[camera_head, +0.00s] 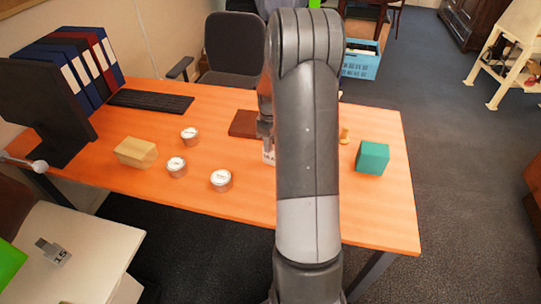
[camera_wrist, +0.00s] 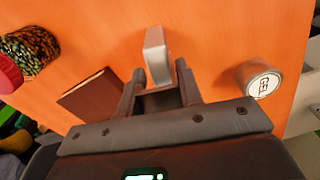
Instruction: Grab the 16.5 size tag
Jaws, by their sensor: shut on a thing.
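My gripper (camera_wrist: 160,72) is shut on a small white-grey size tag (camera_wrist: 154,45), with one finger on each side of its lower part. The tag's number is not readable in the wrist view. In the head view the tag (camera_head: 268,157) shows at the left edge of my arm, over the orange desk, and its number is not clear there. I cannot tell whether it touches the desk. Another tag (camera_head: 60,256) marked 15 lies on the white table at the lower left. My arm hides part of the desk's middle.
On the orange desk (camera_head: 240,205) are several round tins (camera_head: 221,180), a wooden block (camera_head: 136,152), a brown book (camera_head: 243,123), a teal box (camera_head: 372,158), a keyboard (camera_head: 150,101), a monitor (camera_head: 40,105) and binders (camera_head: 85,65). A chair (camera_head: 235,45) stands behind. The desk's front right is clear.

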